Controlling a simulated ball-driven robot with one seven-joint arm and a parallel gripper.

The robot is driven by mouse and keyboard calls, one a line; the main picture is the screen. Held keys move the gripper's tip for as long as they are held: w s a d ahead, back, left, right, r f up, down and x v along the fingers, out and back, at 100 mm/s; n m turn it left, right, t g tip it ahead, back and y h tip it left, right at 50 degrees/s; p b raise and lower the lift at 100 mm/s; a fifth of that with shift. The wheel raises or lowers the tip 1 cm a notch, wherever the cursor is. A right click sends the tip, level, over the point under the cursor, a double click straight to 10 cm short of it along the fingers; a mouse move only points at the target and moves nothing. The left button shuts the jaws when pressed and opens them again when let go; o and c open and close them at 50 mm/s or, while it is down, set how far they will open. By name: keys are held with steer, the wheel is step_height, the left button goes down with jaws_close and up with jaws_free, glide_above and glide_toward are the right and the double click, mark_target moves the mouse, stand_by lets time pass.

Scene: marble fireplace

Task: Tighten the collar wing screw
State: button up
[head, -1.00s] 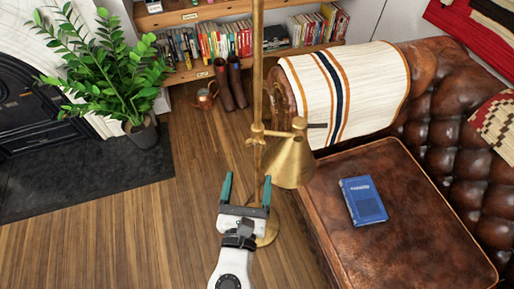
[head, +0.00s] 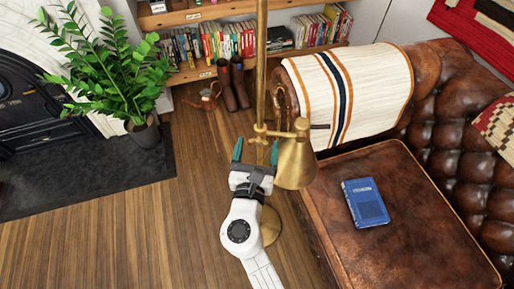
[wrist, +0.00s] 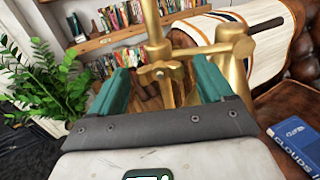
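A brass floor lamp stands on the wood floor, with an upright pole (head: 261,70), a collar and a cone-shaped shade (head: 296,163) on its right. The small brass wing screw (wrist: 160,71) shows on the near side of the collar (wrist: 158,50) in the wrist view. My gripper (head: 256,149) is just below and in front of the collar. In the wrist view its two teal fingers (wrist: 162,85) are spread wide, one on each side of the wing screw, with nothing between them touching. The shade is partly hidden behind the right finger there.
A brown leather sofa (head: 350,240) with a blue book (head: 365,202) and a striped throw (head: 350,90) is right of the lamp. A potted plant (head: 110,80), a copper can (head: 205,97), boots (head: 234,85) and bookshelves (head: 215,67) lie beyond.

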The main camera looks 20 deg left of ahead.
steer(key=c, duration=1)
steer(key=shift+m+b, duration=0.3)
steer(key=shift+b, duration=0.05)
steer(key=m+b, duration=0.1)
steer(key=m, duration=0.1)
steer(key=m+b, duration=0.1)
steer(key=b, duration=0.1)
steer(key=shift+f+m, duration=0.2)
steer(key=shift+m, duration=0.2)
steer(key=m+b, duration=0.3)
steer(key=m, duration=0.1)
steer(key=shift+m, duration=0.3)
steer(key=shift+m+b, duration=3.45)
steer(key=shift+m, duration=0.85)
steer(key=shift+d+r+m, duration=0.1)
steer(key=shift+m, duration=0.2)
steer(key=o, duration=1.1)
steer(key=shift+c, duration=0.2)
